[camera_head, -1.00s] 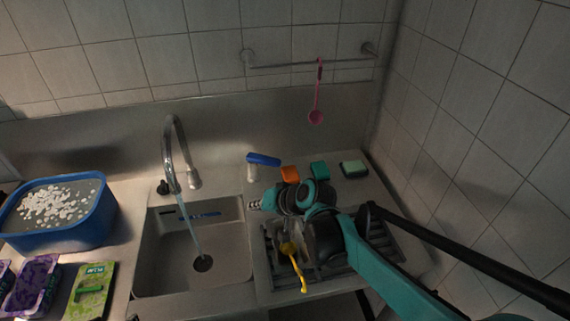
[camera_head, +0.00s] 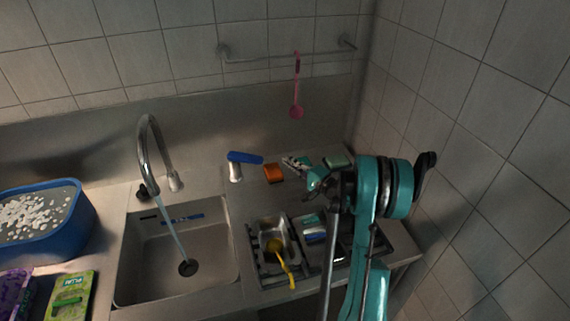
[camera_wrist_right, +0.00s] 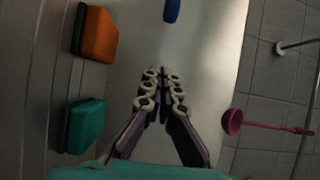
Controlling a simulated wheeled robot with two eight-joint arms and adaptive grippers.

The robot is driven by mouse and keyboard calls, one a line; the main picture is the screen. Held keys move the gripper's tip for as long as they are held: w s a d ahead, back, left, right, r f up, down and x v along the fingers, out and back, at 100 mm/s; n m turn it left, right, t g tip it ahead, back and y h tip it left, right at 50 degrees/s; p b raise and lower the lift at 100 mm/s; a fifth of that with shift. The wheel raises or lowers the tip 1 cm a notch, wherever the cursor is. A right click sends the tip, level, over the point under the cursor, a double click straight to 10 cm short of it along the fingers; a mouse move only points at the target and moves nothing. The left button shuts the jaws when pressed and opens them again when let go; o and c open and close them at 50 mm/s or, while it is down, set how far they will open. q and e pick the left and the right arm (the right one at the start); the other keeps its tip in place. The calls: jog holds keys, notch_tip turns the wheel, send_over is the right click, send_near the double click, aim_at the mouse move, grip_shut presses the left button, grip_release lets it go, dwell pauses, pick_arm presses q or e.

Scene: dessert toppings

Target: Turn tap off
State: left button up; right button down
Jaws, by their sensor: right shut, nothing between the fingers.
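The curved metal tap (camera_head: 146,150) stands behind the sink (camera_head: 188,240), and a stream of water (camera_head: 172,238) runs from it into the basin. To its right stands a short metal post with a blue lever on top (camera_head: 243,158). The blue lever also shows at the top edge of the wrist view (camera_wrist_right: 172,10). My right gripper (camera_head: 293,162) is shut and empty, apart from the blue lever and to its right. In the wrist view its fingertips (camera_wrist_right: 158,78) meet and point toward the lever. My left gripper is not in view.
An orange sponge (camera_wrist_right: 95,34) and a teal sponge (camera_wrist_right: 83,126) lie beside my right gripper. A pink ladle (camera_head: 296,90) hangs from the wall rail (camera_head: 285,58). A dish rack (camera_head: 268,284) holds a yellow utensil (camera_head: 283,262). A blue tub (camera_head: 62,235) stands left of the sink.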

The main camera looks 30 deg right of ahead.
aim_at(257, 163)
jog(key=b+x, duration=0.1)
jog(key=x, duration=0.6)
jog(key=shift+w+f+b, duration=0.15)
jog(key=shift+w+b, duration=0.15)
jog(key=a, duration=0.1)
jog(key=s+a+b, duration=0.1)
jog(key=a, duration=0.1)
jog(key=shift+s, duration=0.15)
jog(key=shift+s+a, duration=0.2)
jog(key=shift+a, duration=0.1)
jog(key=s+a+b, duration=0.1)
jog(key=a, duration=0.1)
jog(key=s+a, duration=0.2)
jog(key=shift+s+b, duration=0.15)
jog(key=shift+b, duration=0.2)
